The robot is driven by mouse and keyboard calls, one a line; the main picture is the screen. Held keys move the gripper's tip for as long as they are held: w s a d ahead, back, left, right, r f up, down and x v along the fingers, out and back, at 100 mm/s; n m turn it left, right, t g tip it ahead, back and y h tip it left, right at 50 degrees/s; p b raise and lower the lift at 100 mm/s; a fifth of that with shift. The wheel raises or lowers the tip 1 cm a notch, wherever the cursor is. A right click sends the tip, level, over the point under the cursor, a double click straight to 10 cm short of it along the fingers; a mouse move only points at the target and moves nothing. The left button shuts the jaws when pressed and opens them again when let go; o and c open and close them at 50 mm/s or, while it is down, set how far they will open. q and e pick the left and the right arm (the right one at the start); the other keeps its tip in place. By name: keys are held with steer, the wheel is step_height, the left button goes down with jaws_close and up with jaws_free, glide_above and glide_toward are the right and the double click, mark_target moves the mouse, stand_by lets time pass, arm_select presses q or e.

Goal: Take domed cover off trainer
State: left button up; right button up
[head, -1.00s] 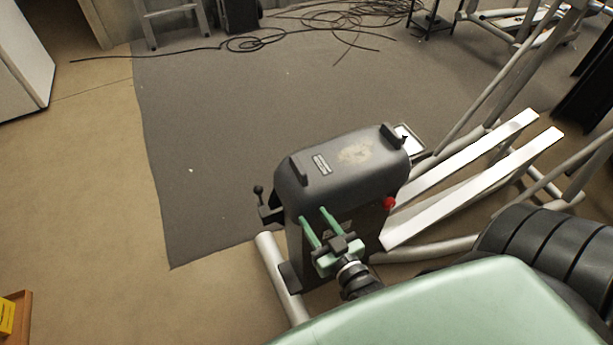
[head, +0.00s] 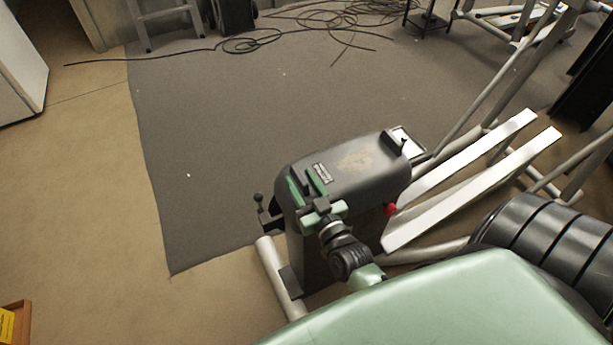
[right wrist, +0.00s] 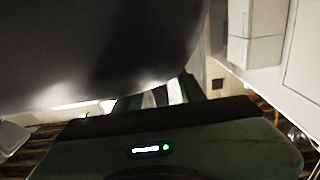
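The domed cover (head: 362,162) is a dark grey rounded hood with a worn patch and a small label on top. It sits on the upright dark body of the trainer (head: 365,218). A raised grip (head: 390,142) stands at its right end. My right gripper (head: 303,175) has its green fingers apart over the cover's left end, where the other grip stands. The fingers hide most of that grip, and contact is unclear. In the right wrist view, the cover's dark curved surface (right wrist: 90,45) fills the upper left, close to the fingers. My left gripper is not in view.
A red knob (head: 390,210) is on the trainer's side, and a lever with a ball (head: 258,197) is at its left. White foot rails (head: 470,185) run to the right. Cables (head: 300,25) lie at the back. The grey mat (head: 220,130) behind is mostly clear.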

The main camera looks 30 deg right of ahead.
jaws_close()
stand_by(1.4)
stand_by(1.7)
